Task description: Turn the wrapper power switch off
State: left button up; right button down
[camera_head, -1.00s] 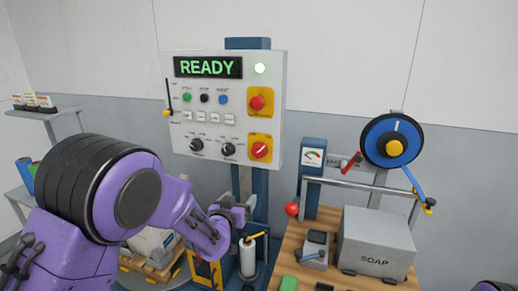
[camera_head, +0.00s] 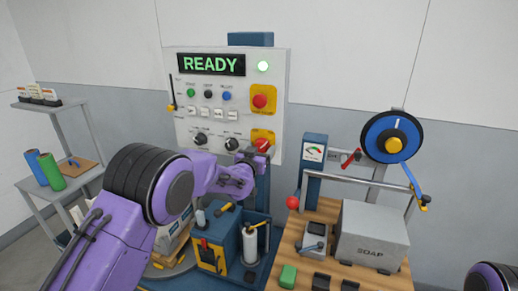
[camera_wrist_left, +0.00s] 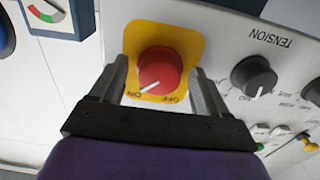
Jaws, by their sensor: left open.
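The wrapper power switch (camera_head: 263,144) is a red round knob on a yellow plate at the lower right of the white control panel (camera_head: 182,62). In the left wrist view the red knob (camera_wrist_left: 160,68) has a white mark pointing to the ON label; an OFF label is beside it. My left gripper (camera_wrist_left: 158,80) is open, with one finger on each side of the knob; whether they touch it I cannot tell. In the head view my left gripper (camera_head: 258,163) is just below the switch and partly covers the plate. My right gripper is not in view.
The panel display (camera_head: 210,64) reads READY and a green lamp (camera_head: 263,66) is lit. A red emergency-style button (camera_head: 260,101) sits above the switch; the black tension knob (camera_wrist_left: 253,76) is beside it. A soap box (camera_head: 372,243) stands on the wooden table at right.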

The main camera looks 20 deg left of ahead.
pick_arm(q)
jog(key=c, duration=1)
jog(key=shift+c, duration=0.2)
jog(key=n+b, duration=0.2)
jog(key=n, duration=0.2)
jog(key=shift+n, duration=0.3)
jog(key=n+b, duration=0.3)
jog(key=n, duration=0.1)
jog(key=shift+n, duration=0.3)
jog(key=n+b, duration=0.3)
jog(key=n, duration=0.2)
jog(key=shift+r+n+b, duration=0.2)
jog(key=shift+n+b, duration=1)
jog(key=shift+n, duration=0.7)
